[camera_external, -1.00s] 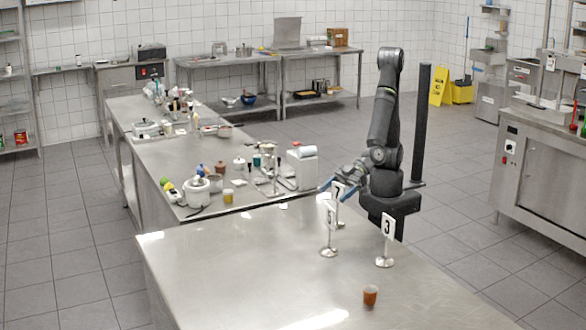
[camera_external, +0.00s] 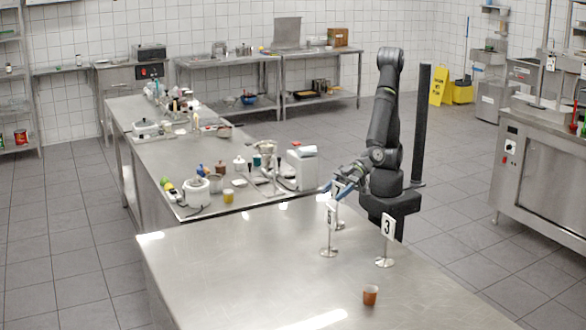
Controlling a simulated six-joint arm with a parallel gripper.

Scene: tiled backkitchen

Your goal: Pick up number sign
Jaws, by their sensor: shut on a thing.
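Several small white number signs stand on round metal bases on the steel table. The sign with a 7 (camera_external: 337,189) is at the back of the group. My gripper (camera_external: 335,190) reaches it from behind and is shut on it at the top. The sign looks slightly tilted, and its base is at or very near the table top. A second sign (camera_external: 331,215), its digit hard to read, stands just in front and hides part of the post. The sign with a 3 (camera_external: 388,226) stands upright to the right, apart from my gripper.
An orange-brown cup (camera_external: 370,295) stands on the steel table (camera_external: 230,265) nearer the camera. The table's left part is clear. A second counter behind it holds a white pot (camera_external: 196,192), a yellow cup (camera_external: 228,196) and a white machine (camera_external: 302,170).

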